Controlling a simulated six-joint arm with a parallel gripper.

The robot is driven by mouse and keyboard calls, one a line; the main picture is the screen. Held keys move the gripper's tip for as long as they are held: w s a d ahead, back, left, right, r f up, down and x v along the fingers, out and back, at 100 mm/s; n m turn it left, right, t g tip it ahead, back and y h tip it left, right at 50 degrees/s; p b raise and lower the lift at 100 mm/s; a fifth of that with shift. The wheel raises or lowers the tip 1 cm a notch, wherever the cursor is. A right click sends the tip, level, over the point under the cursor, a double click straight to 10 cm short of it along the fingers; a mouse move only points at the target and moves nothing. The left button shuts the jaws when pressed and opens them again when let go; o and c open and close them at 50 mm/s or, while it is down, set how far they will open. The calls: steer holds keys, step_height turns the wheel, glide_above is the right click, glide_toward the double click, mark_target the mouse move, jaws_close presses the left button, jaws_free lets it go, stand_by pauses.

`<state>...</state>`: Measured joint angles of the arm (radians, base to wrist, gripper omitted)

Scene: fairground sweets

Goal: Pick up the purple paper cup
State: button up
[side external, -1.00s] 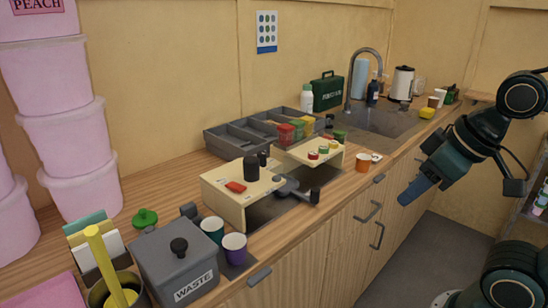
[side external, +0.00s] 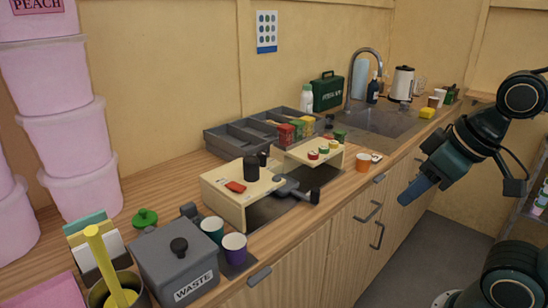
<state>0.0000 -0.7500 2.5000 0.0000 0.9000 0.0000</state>
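The purple paper cup (side external: 234,249) stands upright near the front edge of the counter, on a dark mat. A teal cup (side external: 212,229) stands just behind it to the left. My gripper (side external: 408,199) is at the right, in front of the counter and well away from the purple cup. It points down and to the left. Its fingers show as a blue-grey shape, and I cannot tell whether they are apart or together. Nothing is seen hanging from it.
A grey waste bin (side external: 172,262) stands close to the left of the purple cup. A wooden stand (side external: 222,207) is behind and right of it. An orange cup (side external: 362,163) stands further right on the counter. The air in front of the counter is free.

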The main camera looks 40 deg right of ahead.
steer(key=o, duration=0.8)
steer(key=w+a+f+n+g+y, duration=0.1)
steer(key=w+a+n, duration=0.4)
steer(key=w, duration=0.6)
steer(key=w+a+f+n+g+y, duration=0.1)
steer(key=w+a+f+n, duration=0.3)
steer(key=w+a, duration=0.6)
steer(key=shift+w+f+n+g+y, duration=0.3)
steer(key=shift+w+n+g+y, duration=0.1)
steer(key=shift+w+y, duration=0.4)
steer(key=shift+w, duration=0.15)
